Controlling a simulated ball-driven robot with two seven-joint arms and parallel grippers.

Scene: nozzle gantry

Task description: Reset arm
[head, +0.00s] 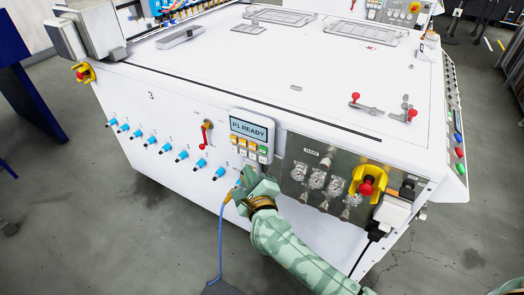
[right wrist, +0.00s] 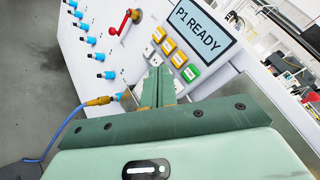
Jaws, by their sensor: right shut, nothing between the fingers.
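My right arm reaches up from the bottom in the head view, and my right gripper (head: 246,174) is at the front face of the white machine (head: 190,80), just below the control panel. In the right wrist view its two fingers (right wrist: 159,72) are shut together and empty, close to the panel's lower buttons; I cannot tell whether they touch. The panel's screen (head: 249,129) reads "P1 READY", also in the right wrist view (right wrist: 205,28). Below it are orange buttons (right wrist: 168,46) and a green button (right wrist: 190,74). My left gripper is not in view.
A blue cable (head: 220,240) with a yellow connector (right wrist: 98,101) meets a blue fitting (right wrist: 122,97) beside my gripper. A red lever (head: 204,136), several blue fittings (head: 137,134), gauges and a yellow-collared red knob (head: 367,185) line the front. Floor in front is mostly clear.

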